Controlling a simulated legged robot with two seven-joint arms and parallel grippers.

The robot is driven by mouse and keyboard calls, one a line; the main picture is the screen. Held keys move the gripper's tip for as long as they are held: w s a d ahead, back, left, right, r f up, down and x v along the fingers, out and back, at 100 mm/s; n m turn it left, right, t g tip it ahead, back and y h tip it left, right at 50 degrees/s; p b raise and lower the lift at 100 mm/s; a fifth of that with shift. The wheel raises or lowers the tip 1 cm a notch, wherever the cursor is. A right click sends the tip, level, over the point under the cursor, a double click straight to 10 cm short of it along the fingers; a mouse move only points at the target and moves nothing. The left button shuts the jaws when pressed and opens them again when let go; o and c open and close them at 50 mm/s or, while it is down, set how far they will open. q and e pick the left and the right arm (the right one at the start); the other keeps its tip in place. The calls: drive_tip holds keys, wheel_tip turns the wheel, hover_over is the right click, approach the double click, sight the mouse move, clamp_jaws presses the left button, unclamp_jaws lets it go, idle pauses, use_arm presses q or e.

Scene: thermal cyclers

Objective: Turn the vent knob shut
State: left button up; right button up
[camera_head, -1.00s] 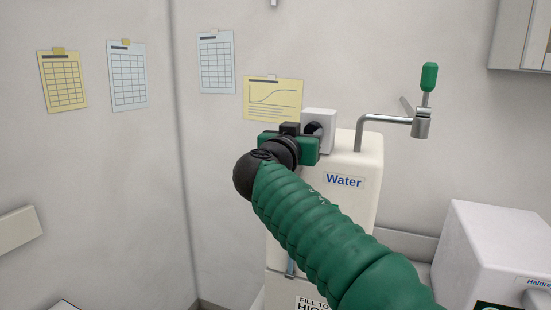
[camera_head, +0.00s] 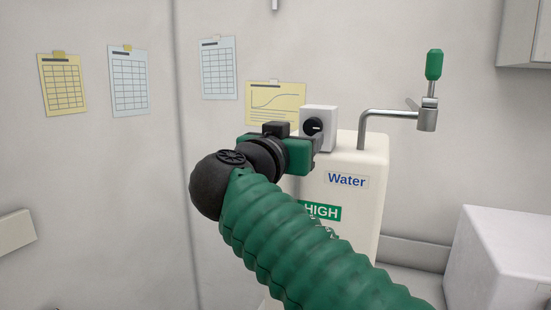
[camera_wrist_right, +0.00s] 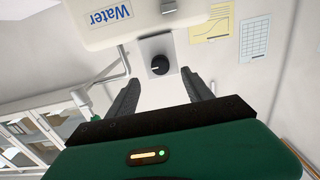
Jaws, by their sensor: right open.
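The vent knob (camera_head: 313,128) is a round black knob on a white box (camera_head: 319,112) on top of the white tank (camera_head: 358,202) labelled "Water". In the right wrist view the knob (camera_wrist_right: 160,64) lies ahead of my right gripper (camera_wrist_right: 162,84), roughly centred between its two dark fingers. The fingers are apart and nothing is between them that I can see touching. In the head view my right gripper (camera_head: 314,152) is just in front of and below the knob, its fingers mostly hidden behind its green body. My left gripper is not in view.
A bent metal pipe with a green-handled lever (camera_head: 434,65) rises at the tank's right. A white box (camera_head: 500,255) stands at the lower right. Papers, including a yellow sheet (camera_head: 275,100), hang on the wall behind. The space left of my arm is clear.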

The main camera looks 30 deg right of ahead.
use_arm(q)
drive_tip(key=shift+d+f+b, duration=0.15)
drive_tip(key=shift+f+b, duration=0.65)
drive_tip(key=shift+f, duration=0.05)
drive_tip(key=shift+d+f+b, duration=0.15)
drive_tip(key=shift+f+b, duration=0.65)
use_arm(e)
drive_tip(key=v, duration=0.8)
drive_tip(key=shift+s+a, duration=0.2)
drive_tip(key=shift+s, duration=0.15)
